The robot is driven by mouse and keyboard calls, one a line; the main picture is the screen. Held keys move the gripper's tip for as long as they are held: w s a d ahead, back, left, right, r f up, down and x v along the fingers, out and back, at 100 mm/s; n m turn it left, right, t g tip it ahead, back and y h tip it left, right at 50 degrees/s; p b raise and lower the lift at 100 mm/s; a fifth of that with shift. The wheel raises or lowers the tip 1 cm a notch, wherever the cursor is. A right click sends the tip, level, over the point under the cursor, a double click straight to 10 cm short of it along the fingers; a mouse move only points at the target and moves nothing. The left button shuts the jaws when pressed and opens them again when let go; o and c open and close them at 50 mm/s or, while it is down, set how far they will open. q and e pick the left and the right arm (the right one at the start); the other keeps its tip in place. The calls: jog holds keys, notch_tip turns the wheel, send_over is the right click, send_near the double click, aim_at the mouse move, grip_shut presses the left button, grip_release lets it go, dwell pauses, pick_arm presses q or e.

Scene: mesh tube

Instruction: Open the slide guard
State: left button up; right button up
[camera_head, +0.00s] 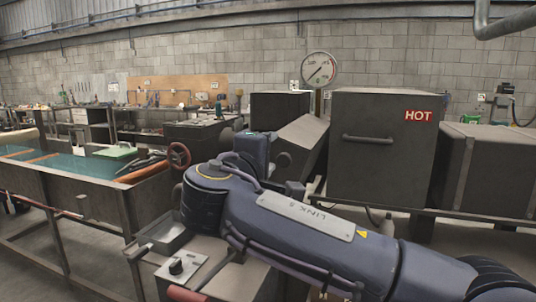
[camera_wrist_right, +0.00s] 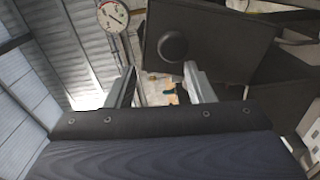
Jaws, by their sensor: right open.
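In the right wrist view, a dark flat panel (camera_wrist_right: 225,38) carries a round black knob (camera_wrist_right: 173,46). It looks like the slide guard, but I cannot be sure. My right gripper (camera_wrist_right: 160,80) is open, its two pale fingers apart, with the knob seen beyond and above the gap. No contact shows. In the head view, my right arm reaches in from the lower right, and its blue wrist (camera_head: 255,148) is beside a slanted grey panel (camera_head: 303,132). The fingertips are hard to make out there. My left gripper is in neither view.
A large dark box marked HOT (camera_head: 375,170) with a bar handle stands right of the slanted panel. A round gauge (camera_head: 320,68) rises behind. On the left are a red handwheel (camera_head: 178,155) and a long tank (camera_head: 60,185). A small control plate (camera_head: 182,268) is below my arm.

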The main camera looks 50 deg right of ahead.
jog(key=shift+a, duration=0.1)
jog(key=v, duration=0.7)
jog(key=shift+a, duration=0.35)
jog(key=shift+s, duration=0.15)
